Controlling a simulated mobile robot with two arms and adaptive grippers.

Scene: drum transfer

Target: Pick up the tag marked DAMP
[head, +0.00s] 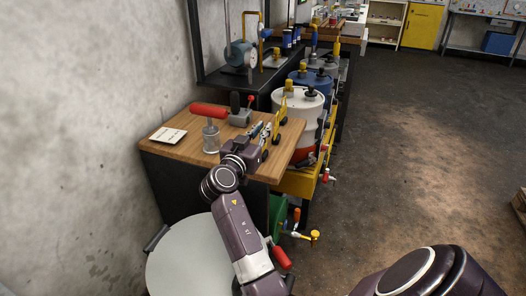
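A white card or tag (168,134) with dark marks lies flat on the left of the wooden bench top; its lettering is too small to read, so I cannot tell whether it says DAMP.
A grey clamp-like device (239,113) is behind. A white drum (298,107) and blue drum (312,82) stand beyond the bench.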

